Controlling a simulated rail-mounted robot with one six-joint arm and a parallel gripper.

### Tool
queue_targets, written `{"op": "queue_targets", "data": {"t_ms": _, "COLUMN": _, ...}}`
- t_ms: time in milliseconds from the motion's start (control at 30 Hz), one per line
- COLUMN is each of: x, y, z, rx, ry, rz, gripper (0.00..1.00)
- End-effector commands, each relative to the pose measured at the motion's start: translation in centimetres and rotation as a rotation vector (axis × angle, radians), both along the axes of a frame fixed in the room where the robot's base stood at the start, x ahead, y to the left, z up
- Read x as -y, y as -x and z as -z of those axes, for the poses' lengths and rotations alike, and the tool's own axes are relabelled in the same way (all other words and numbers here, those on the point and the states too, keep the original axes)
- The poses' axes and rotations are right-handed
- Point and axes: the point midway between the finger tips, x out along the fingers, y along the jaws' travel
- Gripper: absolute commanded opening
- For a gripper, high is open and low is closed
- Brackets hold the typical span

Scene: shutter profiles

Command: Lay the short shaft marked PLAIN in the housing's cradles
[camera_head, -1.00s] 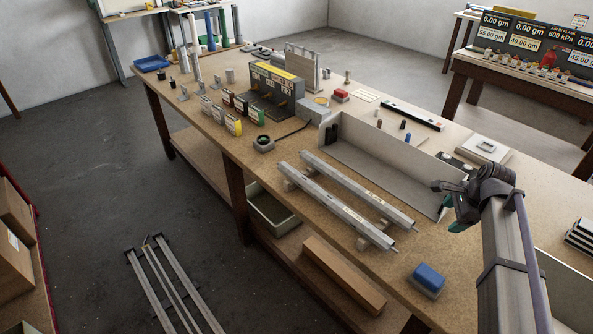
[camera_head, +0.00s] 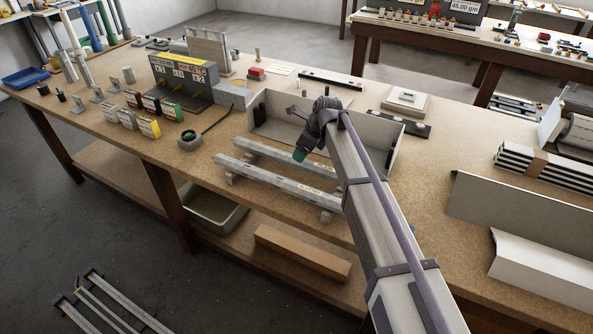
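Two long grey shafts lie side by side on low supports on the bench. The front shaft (camera_head: 270,178) has a pale label that seems to read SLOTTED. The rear shaft (camera_head: 275,154) has a label near its right end, too small to read for certain and partly behind my arm. An open pale grey box-like housing (camera_head: 391,152) stands behind them; my arm hides much of its inside, and I cannot make out its cradles. My gripper (camera_head: 293,112) is in front of the housing's back wall in the picture, with no shaft seen in it. Its finger opening is too small to judge.
A dark round device (camera_head: 190,138) sits near the shafts' left ends. Long pale profiles (camera_head: 540,268) lie at the right.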

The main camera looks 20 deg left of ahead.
Motion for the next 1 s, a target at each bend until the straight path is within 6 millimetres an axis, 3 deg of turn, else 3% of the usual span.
{"op": "queue_targets", "data": {"t_ms": 33, "x": -0.3, "y": -0.1, "z": 1.1, "rx": 0.000, "ry": 0.000, "rz": 0.000, "gripper": 0.72}}
{"op": "queue_targets", "data": {"t_ms": 200, "x": -0.5, "y": -0.1, "z": 1.4, "rx": 0.000, "ry": 0.000, "rz": -0.001, "gripper": 0.72}}
{"op": "queue_targets", "data": {"t_ms": 433, "x": -2.0, "y": -0.3, "z": 5.7, "rx": 0.001, "ry": 0.000, "rz": -0.003, "gripper": 0.72}}
{"op": "queue_targets", "data": {"t_ms": 700, "x": -2.2, "y": -0.3, "z": 5.5, "rx": 0.001, "ry": 0.000, "rz": -0.002, "gripper": 0.71}}
{"op": "queue_targets", "data": {"t_ms": 1000, "x": -2.2, "y": -0.3, "z": 5.5, "rx": 0.001, "ry": 0.000, "rz": -0.002, "gripper": 0.43}}
